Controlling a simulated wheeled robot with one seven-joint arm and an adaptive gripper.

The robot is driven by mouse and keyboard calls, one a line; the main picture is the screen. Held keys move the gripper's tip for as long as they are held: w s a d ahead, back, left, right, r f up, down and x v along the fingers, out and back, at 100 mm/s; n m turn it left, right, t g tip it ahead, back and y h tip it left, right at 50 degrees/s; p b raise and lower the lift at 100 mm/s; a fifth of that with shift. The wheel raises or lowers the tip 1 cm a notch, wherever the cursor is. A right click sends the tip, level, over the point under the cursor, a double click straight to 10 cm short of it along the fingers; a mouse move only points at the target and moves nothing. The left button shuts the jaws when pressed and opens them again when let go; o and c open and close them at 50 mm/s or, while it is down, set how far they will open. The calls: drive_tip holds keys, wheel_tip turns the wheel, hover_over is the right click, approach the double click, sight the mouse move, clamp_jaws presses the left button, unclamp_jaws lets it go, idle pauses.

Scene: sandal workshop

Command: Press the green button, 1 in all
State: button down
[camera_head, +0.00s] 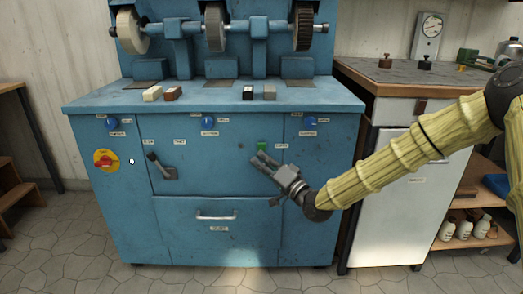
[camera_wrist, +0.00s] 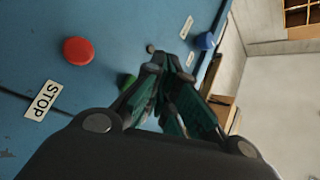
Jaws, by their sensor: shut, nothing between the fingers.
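The green button (camera_head: 262,146) is on the front of the blue machine, just above my gripper's fingertips in the head view. In the wrist view the green button (camera_wrist: 127,80) shows only in part, beside my fingers, which hide the rest. My gripper (camera_head: 257,160) is shut and empty, pointing at the panel from the lower right. In the wrist view its fingertips (camera_wrist: 162,63) are close to the blue panel. I cannot tell whether they touch it. The fingertips look off to one side of the green button rather than over it.
A red button (camera_wrist: 78,50) with a STOP label (camera_wrist: 42,100) sits near the green one. A blue knob (camera_head: 309,121) is to the upper right. A red-yellow switch (camera_head: 106,160) and a lever (camera_head: 160,165) are to the left. A white cabinet (camera_head: 385,215) stands right.

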drive_tip(key=shift+w, duration=1.1)
drive_tip(key=shift+w, duration=0.2)
idle(0.6)
drive_tip(key=shift+w, duration=0.2)
drive_tip(key=shift+w, duration=0.45)
idle(0.9)
drive_tip(key=shift+s+r+p, duration=0.1)
drive_tip(key=shift+p, duration=0.2)
drive_tip(key=shift+s, duration=0.8)
drive_tip(key=shift+p, duration=0.3)
drive_tip(key=shift+s+p, duration=0.6)
drive_tip(key=shift+s, duration=1.9)
